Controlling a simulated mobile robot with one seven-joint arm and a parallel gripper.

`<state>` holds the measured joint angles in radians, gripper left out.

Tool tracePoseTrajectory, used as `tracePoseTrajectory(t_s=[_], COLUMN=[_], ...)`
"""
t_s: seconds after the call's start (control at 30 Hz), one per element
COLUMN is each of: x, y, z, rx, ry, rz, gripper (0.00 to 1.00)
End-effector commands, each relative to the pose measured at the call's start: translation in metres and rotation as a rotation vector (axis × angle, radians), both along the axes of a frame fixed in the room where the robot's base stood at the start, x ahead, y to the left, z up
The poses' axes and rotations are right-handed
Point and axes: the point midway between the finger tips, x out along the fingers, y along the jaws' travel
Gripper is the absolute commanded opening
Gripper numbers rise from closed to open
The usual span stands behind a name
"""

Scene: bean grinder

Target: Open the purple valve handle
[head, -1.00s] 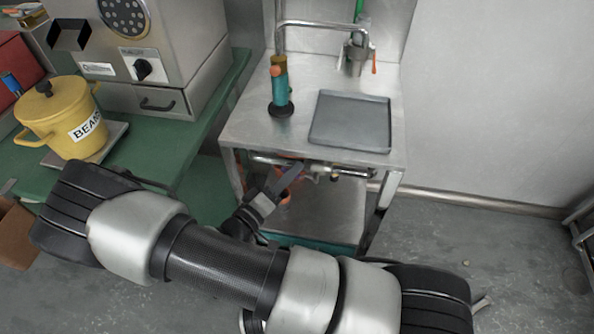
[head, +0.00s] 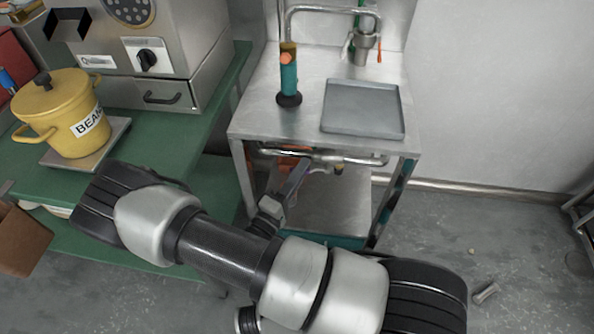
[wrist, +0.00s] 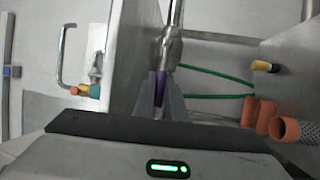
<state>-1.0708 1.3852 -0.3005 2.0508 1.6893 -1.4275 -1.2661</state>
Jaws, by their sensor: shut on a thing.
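The purple valve handle (wrist: 159,88) shows in the wrist view as a narrow purple strip below a metal pipe fitting (wrist: 170,50). My gripper (wrist: 159,92) is shut on it, one grey finger on each side. In the head view my gripper (head: 292,182) is under the front edge of the metal table, close to the pipe (head: 320,158) there. The handle cannot be made out in the head view, where my arm and the table edge hide much of that spot.
The metal table (head: 305,120) carries a grey tray (head: 362,108) and a teal-handled tool (head: 288,80). Orange parts (wrist: 262,116) and green hoses (wrist: 215,95) lie beside the pipe. A yellow bean pot (head: 62,115) stands on the green bench at left. The floor at right is mostly clear.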

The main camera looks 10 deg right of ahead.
Motion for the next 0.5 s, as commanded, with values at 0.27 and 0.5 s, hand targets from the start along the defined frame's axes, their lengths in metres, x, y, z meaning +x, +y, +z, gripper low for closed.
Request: tracePoseTrajectory(t_s=[0.27,0.5], x=[0.0004,0.0003], y=[0.0002,0.0000], z=[-0.0010,-0.0008], rx=[-0.003,-0.003], ry=[0.005,0.004], rz=[0.003,0.002], gripper=[0.00,0.30])
